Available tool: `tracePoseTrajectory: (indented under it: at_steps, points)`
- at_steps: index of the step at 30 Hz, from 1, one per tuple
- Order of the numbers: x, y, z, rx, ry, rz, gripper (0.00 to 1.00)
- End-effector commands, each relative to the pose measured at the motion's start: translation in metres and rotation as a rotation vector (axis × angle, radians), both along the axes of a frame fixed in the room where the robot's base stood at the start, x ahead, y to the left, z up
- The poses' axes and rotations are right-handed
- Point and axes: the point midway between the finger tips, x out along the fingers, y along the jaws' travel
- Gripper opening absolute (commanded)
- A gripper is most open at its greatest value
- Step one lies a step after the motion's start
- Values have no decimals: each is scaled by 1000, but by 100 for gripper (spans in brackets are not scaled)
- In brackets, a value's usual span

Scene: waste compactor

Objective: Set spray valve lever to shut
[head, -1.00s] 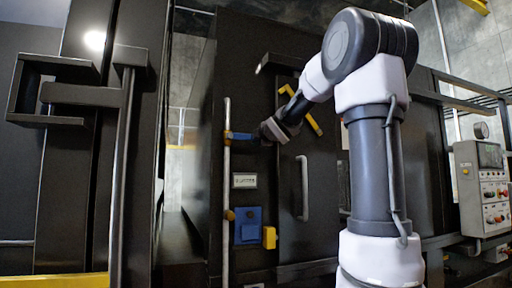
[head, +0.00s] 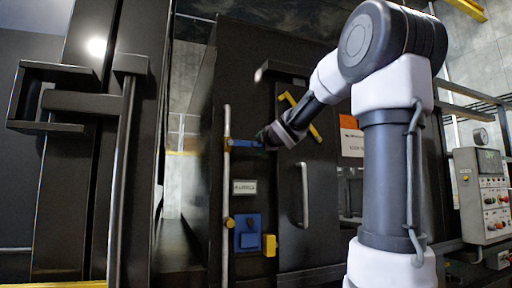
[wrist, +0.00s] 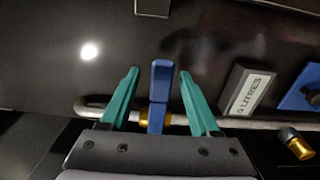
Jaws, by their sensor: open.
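The spray valve lever is a blue bar (head: 244,143) that sticks out to the right from a thin upright pipe (head: 227,180), square across it. In the wrist view the blue lever (wrist: 160,95) stands between the two green fingers of my gripper (wrist: 159,73), with a gap on each side. The fingers are open and reach alongside the lever. A brass valve body (wrist: 147,116) shows behind the lever's base on the pipe. In the head view my gripper (head: 268,138) is at the lever's free end, and its fingers are hard to make out.
A litres label (head: 243,187) and a blue box (head: 247,231) with a yellow part lie below the lever. A grey door handle (head: 304,195) and a yellow bar (head: 301,117) are close to my arm. A control panel (head: 482,193) stands at the right.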

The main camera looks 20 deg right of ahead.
Motion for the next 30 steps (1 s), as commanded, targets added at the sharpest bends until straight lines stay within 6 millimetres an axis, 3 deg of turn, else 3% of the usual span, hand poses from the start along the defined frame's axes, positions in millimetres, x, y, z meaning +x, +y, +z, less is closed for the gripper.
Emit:
tracePoseTrajectory:
  at_steps: [6,12,30]
  points:
    - [-45,1,1,-2,-3,2,62]
    - [-66,1,1,-3,-2,2,62]
    - [-69,1,0,2,0,0,62]
